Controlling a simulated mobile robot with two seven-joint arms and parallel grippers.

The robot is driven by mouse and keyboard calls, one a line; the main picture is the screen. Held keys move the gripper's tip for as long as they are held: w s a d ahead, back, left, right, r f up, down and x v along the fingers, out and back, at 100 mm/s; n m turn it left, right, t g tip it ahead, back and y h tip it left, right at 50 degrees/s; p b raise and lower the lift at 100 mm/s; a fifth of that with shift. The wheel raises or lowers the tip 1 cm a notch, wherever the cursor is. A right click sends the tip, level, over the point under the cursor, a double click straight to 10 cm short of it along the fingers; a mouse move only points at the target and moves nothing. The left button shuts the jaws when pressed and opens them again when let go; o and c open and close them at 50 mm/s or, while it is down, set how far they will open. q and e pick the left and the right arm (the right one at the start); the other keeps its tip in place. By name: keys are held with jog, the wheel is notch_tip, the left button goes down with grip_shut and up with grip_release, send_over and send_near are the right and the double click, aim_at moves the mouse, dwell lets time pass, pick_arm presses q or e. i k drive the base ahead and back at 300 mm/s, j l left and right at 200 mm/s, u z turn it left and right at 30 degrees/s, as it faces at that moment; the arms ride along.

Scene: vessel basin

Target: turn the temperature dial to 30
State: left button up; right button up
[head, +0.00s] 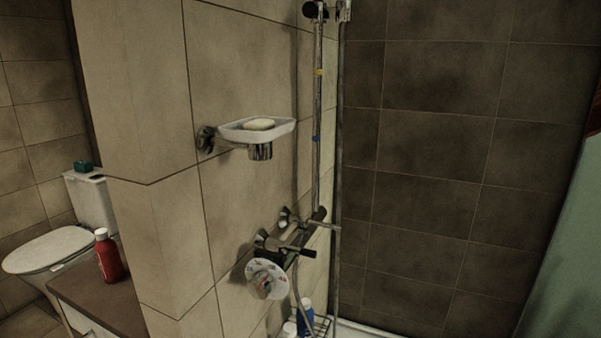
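The temperature dial (267,279) is a round white disc with reddish marks and a metal knob at its centre. It sits at the near end of the shower mixer (290,245) on the beige tiled wall, in the lower middle of the head view. Its numbers are too small to read, so I cannot tell its setting. A dark lever (300,252) sticks out to the right just above the dial. Neither of my grippers shows in this view.
A soap dish (282,131) with soap juts from the wall above the mixer. A vertical shower rail (318,120) rises behind it. Bottles (305,315) stand in a wire rack below. A red bottle (108,258) stands on a brown ledge (95,290) at left, near a toilet (50,248).

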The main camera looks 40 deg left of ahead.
aim_at(261, 285)
jog(key=u, duration=1.3)
